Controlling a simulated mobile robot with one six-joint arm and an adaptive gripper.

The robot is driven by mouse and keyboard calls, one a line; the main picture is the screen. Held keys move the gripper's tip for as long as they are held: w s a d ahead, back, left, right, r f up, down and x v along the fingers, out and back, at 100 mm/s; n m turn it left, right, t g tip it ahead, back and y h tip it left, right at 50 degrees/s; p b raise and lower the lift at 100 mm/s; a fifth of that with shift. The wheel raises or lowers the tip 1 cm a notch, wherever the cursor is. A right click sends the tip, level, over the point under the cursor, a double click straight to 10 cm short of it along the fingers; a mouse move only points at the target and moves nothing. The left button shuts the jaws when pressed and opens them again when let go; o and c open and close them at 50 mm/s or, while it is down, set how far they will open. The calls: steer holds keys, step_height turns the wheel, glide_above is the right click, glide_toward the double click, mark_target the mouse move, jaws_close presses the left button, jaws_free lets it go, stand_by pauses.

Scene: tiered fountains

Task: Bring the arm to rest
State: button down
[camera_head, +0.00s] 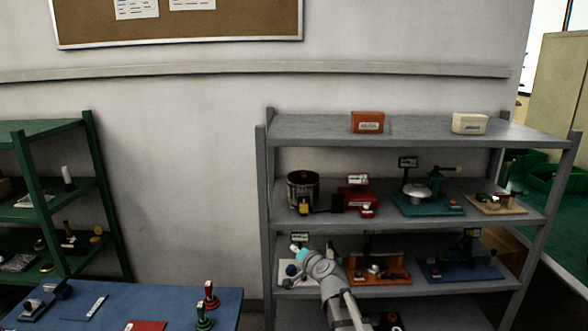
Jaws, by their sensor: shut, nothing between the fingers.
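My arm (323,270) rises from the bottom edge in front of the grey shelf unit. A bent joint with light blue caps is its highest visible part, and pale grey links run down from it out of the picture. The joint overlaps the lower shelf in the picture; I cannot tell how far it is from it. My gripper cannot be made out in this view.
A grey shelf unit (430,128) holds an orange box (368,122), a white box (469,123) and several devices. A blue table (215,297) with red and green stamps stands lower left. A green shelf (90,170) stands at far left. Bare wall lies between the shelves.

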steer(key=s+d+f+n+g+h+p, duration=0.3)
steer(key=s+d+g, duration=0.4)
steer(key=s, duration=0.6)
steer(key=s+d+f+n+g+h+p, duration=0.2)
steer(key=s+d+f+g+h+p, duration=0.1)
steer(key=s+d, duration=0.6)
steer(key=s+f+g+h, duration=0.1)
steer(key=s+f+g, duration=0.1)
steer(key=s+g, duration=0.1)
steer(key=shift+s+d+n+g, duration=0.3)
steer(key=shift+s+n+g, duration=0.1)
steer(key=shift+s, duration=0.25)
steer(key=c, duration=1.3)
jaws_free()
steer(key=shift+c, duration=0.2)
